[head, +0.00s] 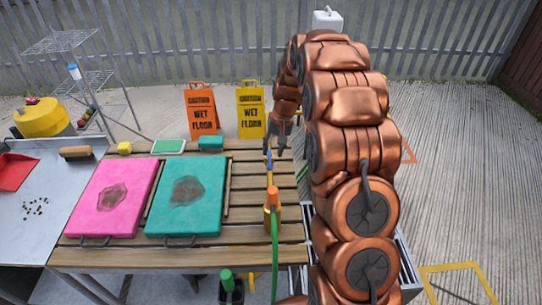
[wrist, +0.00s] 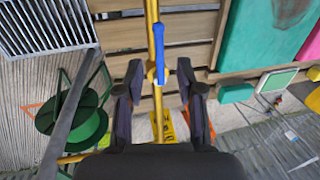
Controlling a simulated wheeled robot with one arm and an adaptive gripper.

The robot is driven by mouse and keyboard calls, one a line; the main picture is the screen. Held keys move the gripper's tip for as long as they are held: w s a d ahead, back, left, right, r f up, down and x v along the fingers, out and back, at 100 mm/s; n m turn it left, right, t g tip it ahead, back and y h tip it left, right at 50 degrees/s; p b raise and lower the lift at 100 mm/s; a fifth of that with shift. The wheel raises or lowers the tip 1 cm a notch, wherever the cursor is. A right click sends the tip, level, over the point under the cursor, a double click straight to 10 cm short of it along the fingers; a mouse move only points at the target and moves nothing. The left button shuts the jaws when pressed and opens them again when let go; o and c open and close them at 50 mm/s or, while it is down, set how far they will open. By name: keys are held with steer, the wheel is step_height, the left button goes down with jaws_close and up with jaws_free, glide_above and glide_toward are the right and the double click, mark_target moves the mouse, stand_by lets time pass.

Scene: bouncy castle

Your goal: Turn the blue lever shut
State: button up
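The blue lever (wrist: 160,55) sits on a thin brass-yellow pipe (wrist: 151,12) and points nearly along it. In the head view the lever (head: 269,160) shows small, above an orange hose fitting (head: 272,196) with a green hose (head: 275,255). My gripper (wrist: 159,70) is open, with one dark finger on each side of the lever and pipe. Gaps show between the fingers and the lever in the wrist view. In the head view my gripper (head: 277,138) is just beyond the lever, at the far end of the slatted table. The lever's pivot is hard to make out.
The slatted wooden table (head: 255,205) carries a pink pad (head: 110,180) and a teal pad (head: 205,210), both stained. An orange sign (head: 201,115) and a yellow wet-floor sign (head: 251,112) stand behind it. A green reel (wrist: 75,120) shows at left in the wrist view.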

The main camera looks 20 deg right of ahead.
mark_target(270, 161)
steer(key=shift+w+a+f+p, duration=0.1)
steer(key=shift+a+f+p, duration=0.1)
steer(key=shift+f, duration=0.5)
steer(key=shift+s+a+f+p, duration=0.1)
steer(key=shift+f+p, duration=0.05)
steer(key=shift+f, duration=0.55)
steer(key=shift+w+a+f+p, duration=0.1)
steer(key=shift+f+p, duration=0.1)
steer(key=shift+f, duration=0.5)
jaws_close()
